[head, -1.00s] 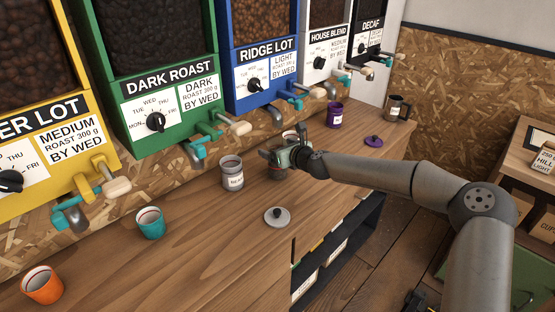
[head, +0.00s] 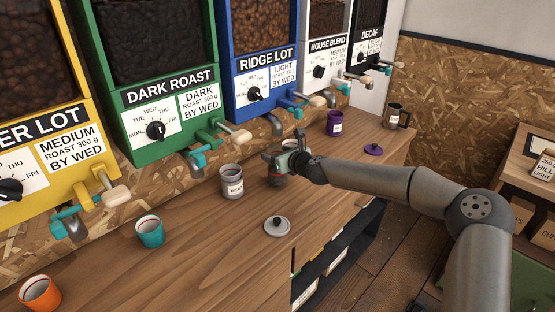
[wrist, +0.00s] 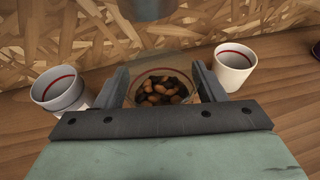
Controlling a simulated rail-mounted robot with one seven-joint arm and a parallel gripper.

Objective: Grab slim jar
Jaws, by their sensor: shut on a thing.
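A clear glass jar of brown beans (wrist: 160,91) stands between my fingers in the wrist view, seen from above with its round rim open. My gripper (wrist: 163,82) is shut on it, with one finger on each side. In the head view my gripper (head: 275,160) is over the counter, right of a grey labelled jar. It hides most of the glass jar there, so I cannot tell whether the jar's base touches the counter.
The grey labelled jar (head: 232,183) stands close on the left, also in the wrist view (wrist: 62,92). A white cup (wrist: 234,66) stands close on the right. A grey lid (head: 277,225) lies in front. Dispenser spouts (head: 277,126) hang above. A purple canister (head: 334,124) is farther right.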

